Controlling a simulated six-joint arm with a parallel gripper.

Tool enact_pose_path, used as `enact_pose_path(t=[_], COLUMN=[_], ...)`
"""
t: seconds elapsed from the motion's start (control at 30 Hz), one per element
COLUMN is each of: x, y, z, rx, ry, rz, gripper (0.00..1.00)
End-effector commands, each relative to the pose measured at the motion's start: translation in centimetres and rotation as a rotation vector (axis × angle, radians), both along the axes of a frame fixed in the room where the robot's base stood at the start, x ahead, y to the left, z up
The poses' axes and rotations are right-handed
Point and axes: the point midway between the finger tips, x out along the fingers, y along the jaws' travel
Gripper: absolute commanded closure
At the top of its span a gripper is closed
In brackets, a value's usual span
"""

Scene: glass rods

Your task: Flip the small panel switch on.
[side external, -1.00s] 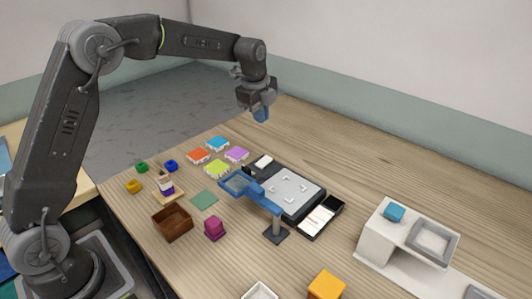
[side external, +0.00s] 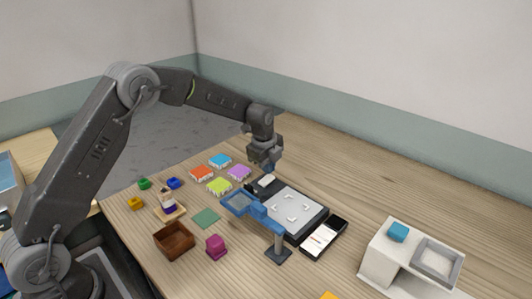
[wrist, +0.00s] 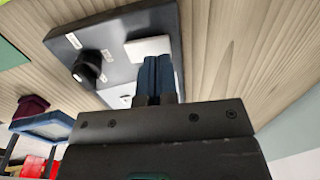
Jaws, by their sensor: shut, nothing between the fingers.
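The white switch (side external: 266,181) sits on the dark panel (side external: 252,189) at the far left end of the black device. In the wrist view the white switch (wrist: 148,47) lies flat on the grey panel (wrist: 110,42), with a black knob (wrist: 88,68) and small white labels to its left. My gripper (side external: 268,171) is low over the panel by the switch. Its blue fingers (wrist: 159,62) are shut and empty, and their tips overlap the near edge of the switch in the wrist view. I cannot tell whether they touch it. The switch's on or off state is unclear.
A blue magnifier-like stand (side external: 258,210) rises close in front of the device. A phone-like slab (side external: 324,238) lies to its right. Coloured tiles (side external: 219,186) lie left, with a brown box (side external: 174,240) nearer. The tabletop behind, to the right, is clear.

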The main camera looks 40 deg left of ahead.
Motion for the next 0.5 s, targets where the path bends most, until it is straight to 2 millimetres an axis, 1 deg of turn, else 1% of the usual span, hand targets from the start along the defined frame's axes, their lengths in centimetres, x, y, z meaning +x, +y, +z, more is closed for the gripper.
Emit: enact_pose_path(t=[0.03, 0.1, 0.2, 0.5], x=[0.1, 0.2, 0.3, 0.3], y=[0.0, 0.0, 0.0, 0.0], z=[-0.7, -1.3, -1.8, -2.0], rx=[0.000, 0.000, 0.000, 0.000], ry=[0.002, 0.001, 0.000, -0.001], rz=[0.000, 0.000, 0.000, 0.000], gripper=[1.00, 1.00, 1.00, 1.00])
